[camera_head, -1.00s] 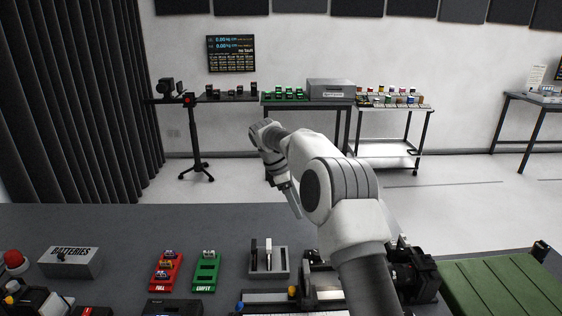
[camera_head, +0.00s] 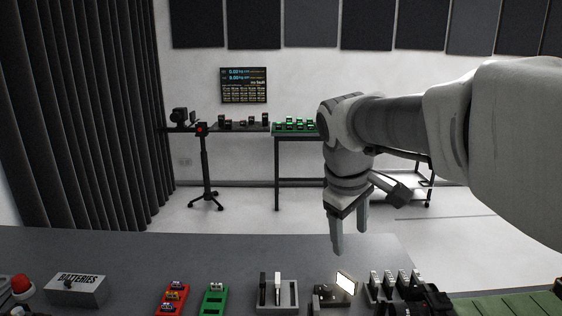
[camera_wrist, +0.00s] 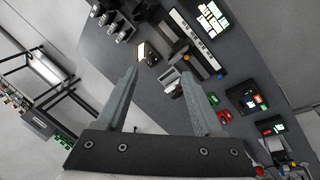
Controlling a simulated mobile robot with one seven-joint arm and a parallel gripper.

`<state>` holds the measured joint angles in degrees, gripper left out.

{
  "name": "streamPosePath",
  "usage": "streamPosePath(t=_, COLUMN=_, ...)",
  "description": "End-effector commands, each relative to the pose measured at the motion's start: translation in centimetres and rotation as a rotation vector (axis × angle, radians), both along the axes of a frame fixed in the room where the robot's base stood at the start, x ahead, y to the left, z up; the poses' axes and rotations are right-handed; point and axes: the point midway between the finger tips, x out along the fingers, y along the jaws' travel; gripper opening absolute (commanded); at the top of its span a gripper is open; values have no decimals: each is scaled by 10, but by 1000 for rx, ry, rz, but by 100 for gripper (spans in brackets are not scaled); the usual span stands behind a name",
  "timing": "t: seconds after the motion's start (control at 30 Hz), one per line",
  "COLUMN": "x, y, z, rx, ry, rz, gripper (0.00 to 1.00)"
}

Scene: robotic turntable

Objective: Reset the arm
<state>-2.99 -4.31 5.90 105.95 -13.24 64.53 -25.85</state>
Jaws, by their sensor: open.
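My arm reaches in from the right in the head view. My gripper (camera_head: 349,238) hangs pointing down, above and beyond the far part of the grey workbench (camera_head: 120,246). In the wrist view my gripper (camera_wrist: 160,82) shows its two fingers spread apart. Nothing is between them, so it is open and empty. The bench with its devices shows beyond the fingertips. Part of the back tables is hidden behind my arm in the head view.
On the bench stand a box labelled BATTERIES (camera_head: 77,288), a red tray (camera_head: 173,297), a green tray (camera_head: 212,300), a grey holder (camera_head: 278,293) and a small lit screen (camera_head: 346,283). A green mat (camera_head: 510,307) lies at right. A tripod (camera_head: 205,165) stands behind.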

Motion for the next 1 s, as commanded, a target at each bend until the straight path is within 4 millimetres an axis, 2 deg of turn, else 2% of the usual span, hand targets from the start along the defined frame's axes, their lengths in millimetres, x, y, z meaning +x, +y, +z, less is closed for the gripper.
streamPosePath(t=0.03, x=-16, y=-4, z=2, rx=22, ry=-23, rz=-41, gripper=69)
streamPosePath(t=0.23, x=-74, y=-12, z=-3, rx=134, ry=-108, rz=-217, gripper=69)
streamPosePath(t=0.4, x=-119, y=-17, z=-17, rx=242, ry=-176, rz=-368, gripper=69)
streamPosePath(t=0.53, x=-148, y=-18, z=-31, rx=322, ry=-218, rz=-469, gripper=69)
streamPosePath(t=0.73, x=-173, y=-17, z=-48, rx=405, ry=-256, rz=-571, gripper=69)
streamPosePath(t=1.0, x=-178, y=-17, z=-53, rx=424, ry=-263, rz=-593, gripper=69)
